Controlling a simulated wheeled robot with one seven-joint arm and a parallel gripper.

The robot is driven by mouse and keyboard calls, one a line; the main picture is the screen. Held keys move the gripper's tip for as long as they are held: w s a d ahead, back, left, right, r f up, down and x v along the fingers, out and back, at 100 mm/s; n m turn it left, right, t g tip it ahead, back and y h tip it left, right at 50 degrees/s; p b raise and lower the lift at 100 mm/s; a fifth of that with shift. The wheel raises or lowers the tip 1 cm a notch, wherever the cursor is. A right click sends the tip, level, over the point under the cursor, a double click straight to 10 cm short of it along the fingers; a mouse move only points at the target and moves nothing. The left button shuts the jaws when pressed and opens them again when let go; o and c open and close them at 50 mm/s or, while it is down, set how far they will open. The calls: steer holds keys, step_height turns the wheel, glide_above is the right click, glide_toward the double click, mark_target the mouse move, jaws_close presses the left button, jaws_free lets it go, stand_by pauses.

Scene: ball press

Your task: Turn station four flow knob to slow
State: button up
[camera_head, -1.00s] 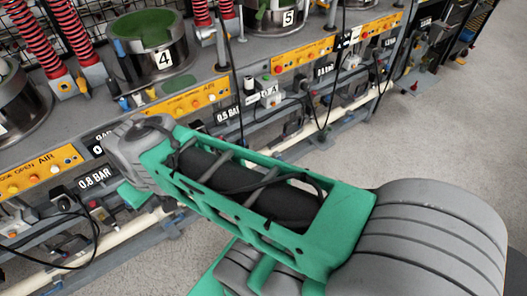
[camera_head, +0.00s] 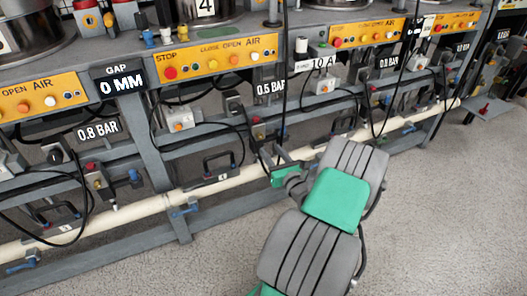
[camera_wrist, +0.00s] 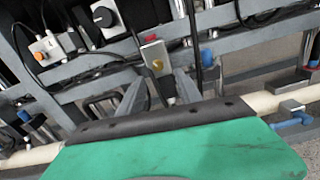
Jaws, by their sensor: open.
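Station four's drum (camera_head: 206,8) is cut off at the top of the head view, above its yellow button panel (camera_head: 218,56). Below hang a black round knob (camera_head: 234,103) on a grey box and a block with red top and brass-yellow fitting (camera_head: 258,132). No slow marking is readable, and I cannot tell which control is the flow knob. In the wrist view, the black knob (camera_wrist: 103,16) is upper left and the red-topped block (camera_wrist: 153,53) lies ahead, beyond my fingertips. My gripper (camera_wrist: 160,80) is open and empty, apart from both.
A white box with an orange button (camera_head: 180,119) hangs left of the black knob. Dark cables loop around it. A grey rail and cream pipe (camera_head: 225,183) with a blue-handled valve (camera_head: 186,210) run below. Grey floor is clear at right.

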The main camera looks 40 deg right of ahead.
mark_target(262, 138)
steer(key=b+x, duration=0.1)
steer(key=x, duration=0.5)
steer(key=shift+w+a, duration=0.15)
steer(key=shift+w+r, duration=0.15)
steer(key=shift+w, duration=0.2)
jaws_close()
